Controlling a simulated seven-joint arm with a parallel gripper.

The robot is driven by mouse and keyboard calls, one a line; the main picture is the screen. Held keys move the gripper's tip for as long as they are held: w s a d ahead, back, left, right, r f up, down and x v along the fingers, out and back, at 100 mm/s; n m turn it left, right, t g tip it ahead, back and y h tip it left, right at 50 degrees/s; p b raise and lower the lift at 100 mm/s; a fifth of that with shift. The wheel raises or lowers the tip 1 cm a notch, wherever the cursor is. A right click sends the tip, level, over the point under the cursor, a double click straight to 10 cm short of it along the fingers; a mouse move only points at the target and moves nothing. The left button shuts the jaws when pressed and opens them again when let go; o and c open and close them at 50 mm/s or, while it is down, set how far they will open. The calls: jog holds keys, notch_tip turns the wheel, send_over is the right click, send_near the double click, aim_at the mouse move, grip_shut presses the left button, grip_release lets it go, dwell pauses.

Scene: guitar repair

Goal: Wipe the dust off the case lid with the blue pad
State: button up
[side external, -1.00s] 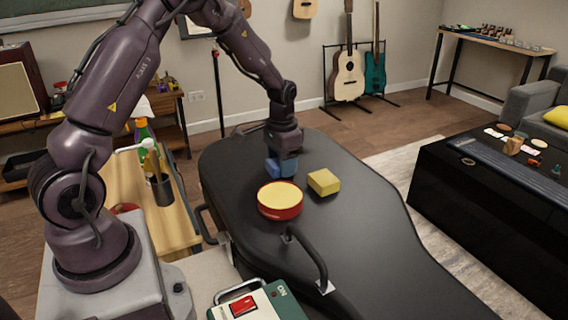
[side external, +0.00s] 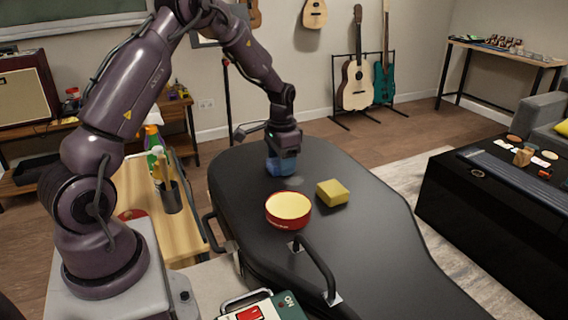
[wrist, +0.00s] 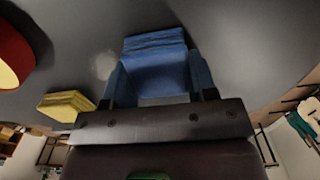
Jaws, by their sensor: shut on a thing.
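My gripper (side external: 283,158) is shut on the blue pad (wrist: 155,62), with one finger on each side of it in the wrist view. The pad (side external: 279,168) is low over the far end of the black case lid (side external: 375,225). It looks to be at the lid surface, but I cannot be sure that it touches. A pale grey dust patch (side external: 295,183) shows on the lid just in front of the pad. It also shows in the wrist view (wrist: 103,65), left of the pad.
A black handle (side external: 318,268) rises at the lid's near side. The lid is clear right of the yellow block.

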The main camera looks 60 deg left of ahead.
aim_at(293, 182)
dwell(0.3)
jog(key=shift+d, duration=3)
jog(key=shift+a, duration=0.1)
jog(key=shift+a+f, duration=0.2)
jog(key=shift+a, duration=2.75)
jog(key=shift+d+r, duration=0.1)
jog(key=shift+d, duration=3)
